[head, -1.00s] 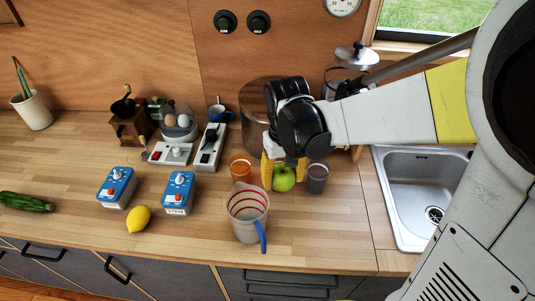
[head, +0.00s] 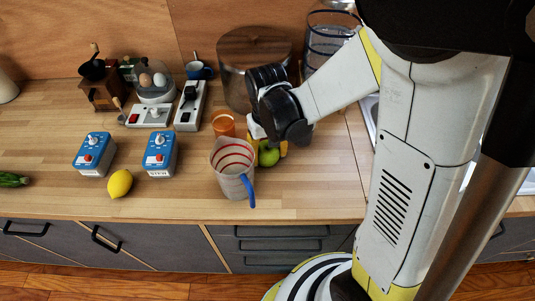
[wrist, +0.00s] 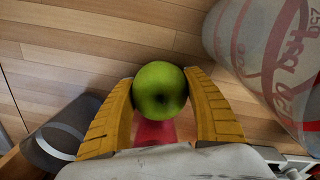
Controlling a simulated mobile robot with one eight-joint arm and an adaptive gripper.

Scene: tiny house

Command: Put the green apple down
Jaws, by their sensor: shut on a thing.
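The green apple (head: 268,156) is just right of the measuring jug, low over the wooden counter; I cannot tell whether it touches the wood. It also shows in the wrist view (wrist: 159,89), between the two yellow fingers. My gripper (head: 267,145) is shut on the apple, one finger on each side. In the wrist view my gripper (wrist: 160,98) points down at the counter (wrist: 90,45). In the head view my gripper and wrist hide part of the apple's top.
The clear measuring jug (head: 232,168) with red marks and a blue handle stands close left of the apple. An orange cup (head: 223,125) is behind it. A grey cup (wrist: 58,143) shows in the wrist view. A lemon (head: 120,183) and two blue boxes lie left. The front counter right of the jug is clear.

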